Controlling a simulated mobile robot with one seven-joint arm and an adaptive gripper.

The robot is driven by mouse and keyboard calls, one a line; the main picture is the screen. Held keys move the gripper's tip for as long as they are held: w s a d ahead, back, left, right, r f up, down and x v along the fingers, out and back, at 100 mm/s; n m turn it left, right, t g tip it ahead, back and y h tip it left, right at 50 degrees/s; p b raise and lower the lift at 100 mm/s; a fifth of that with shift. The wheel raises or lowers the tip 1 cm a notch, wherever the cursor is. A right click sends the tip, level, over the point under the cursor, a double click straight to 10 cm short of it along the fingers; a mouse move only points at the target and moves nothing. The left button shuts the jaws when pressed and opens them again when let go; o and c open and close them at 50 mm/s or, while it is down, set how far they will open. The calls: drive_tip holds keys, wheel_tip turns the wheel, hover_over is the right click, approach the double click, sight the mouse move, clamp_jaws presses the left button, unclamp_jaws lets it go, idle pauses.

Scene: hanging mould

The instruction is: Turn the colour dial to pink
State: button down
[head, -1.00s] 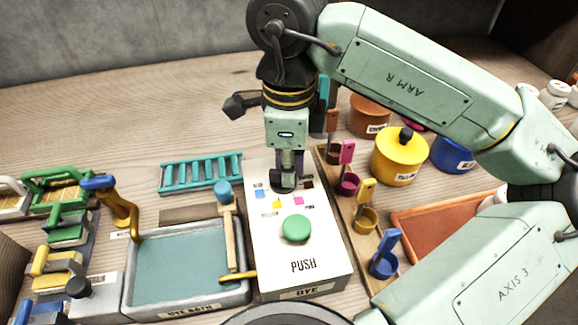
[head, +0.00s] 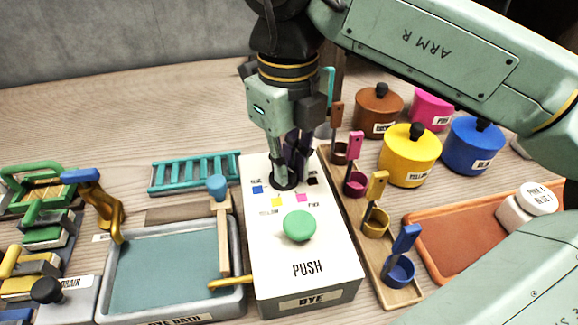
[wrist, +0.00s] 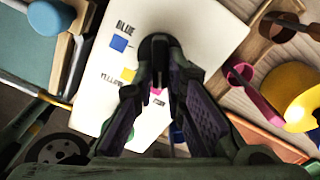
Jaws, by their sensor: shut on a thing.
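The colour dial (head: 284,185) is a dark round knob on the sloping white top of the DYE box (head: 268,240). Colour squares lie around its front: blue (head: 258,189), yellow (head: 278,202), pink (head: 301,198) and a dark one (head: 313,181). My gripper (head: 289,172) points down and is shut on the dial. In the wrist view the dial (wrist: 160,42) shows at the fingertips, between the two fingers, with the blue square (wrist: 119,43) and yellow square (wrist: 128,75) at left. The fingers hide much of the knob, and I cannot tell which colour it points to.
A green PUSH button (head: 299,225) stands in front of the dial. The dye bath (head: 175,265) with a wooden-handled tool is at left. A wooden rack (head: 372,245) of coloured scoops stands close at right. Lidded pots, such as the yellow one (head: 410,162), are beyond it.

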drive_tip(key=shift+m, duration=0.6)
drive_tip(key=c, duration=1.6)
unclamp_jaws()
drive_tip(key=shift+c, duration=0.2)
wheel_tip(320, 180, up, 8)
drive_tip(key=shift+f, duration=0.2)
drive_tip(key=shift+s, duration=0.1)
